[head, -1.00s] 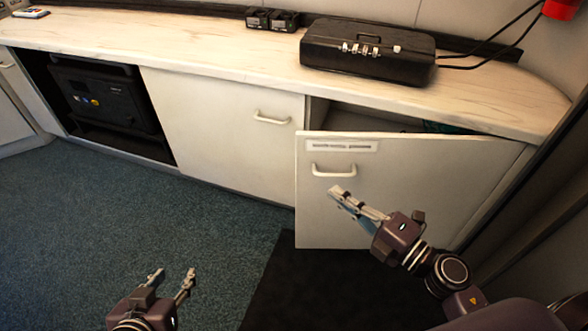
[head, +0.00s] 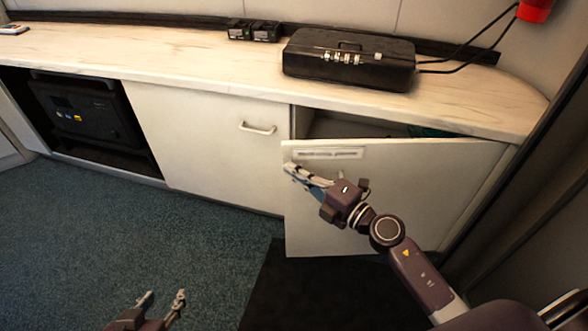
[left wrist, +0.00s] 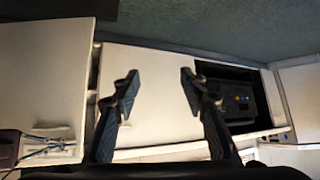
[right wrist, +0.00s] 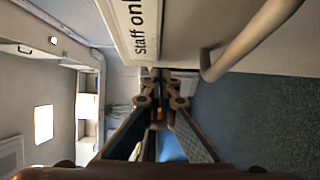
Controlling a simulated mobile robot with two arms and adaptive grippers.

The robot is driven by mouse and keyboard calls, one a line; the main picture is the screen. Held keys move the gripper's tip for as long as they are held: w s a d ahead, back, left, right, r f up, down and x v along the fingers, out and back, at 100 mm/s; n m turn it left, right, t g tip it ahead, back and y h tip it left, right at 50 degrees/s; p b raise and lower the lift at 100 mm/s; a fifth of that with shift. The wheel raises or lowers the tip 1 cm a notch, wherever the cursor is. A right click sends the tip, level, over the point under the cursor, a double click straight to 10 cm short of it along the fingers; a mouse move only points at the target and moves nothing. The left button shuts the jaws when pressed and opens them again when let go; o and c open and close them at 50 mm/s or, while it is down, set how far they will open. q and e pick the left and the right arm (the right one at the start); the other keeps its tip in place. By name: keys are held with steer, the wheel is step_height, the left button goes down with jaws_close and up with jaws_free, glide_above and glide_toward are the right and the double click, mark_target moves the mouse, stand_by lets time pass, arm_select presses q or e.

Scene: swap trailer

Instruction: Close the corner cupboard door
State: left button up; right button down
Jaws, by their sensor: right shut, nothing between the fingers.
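The white corner cupboard door (head: 400,205) stands partly open at the right, its free left edge out from the counter and a dark gap above it. Its "Staff only" label (right wrist: 143,28) and grey bar handle (right wrist: 240,42) show in the right wrist view. My left gripper (head: 163,297) is low over the floor, open and empty, also in the left wrist view (left wrist: 159,78).
A closed cupboard door (head: 205,145) is left of the corner cupboard. An open bay with a black machine (head: 85,115) is further left. The counter (head: 185,65) holds a black case (head: 345,75) with cables. A dark mat (head: 305,295) lies below; the carpet (head: 100,215) is clear.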

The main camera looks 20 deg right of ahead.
arm_select(q)
steer(key=shift+w+d+r+t, duration=0.15)
steer(key=shift+w+r+t, duration=0.15)
steer(key=shift+w+r, duration=0.15)
arm_select(e)
steer(key=shift+w+d, duration=0.15)
steer(key=shift+w, duration=0.25)
steer(key=shift+w+r, duration=0.1)
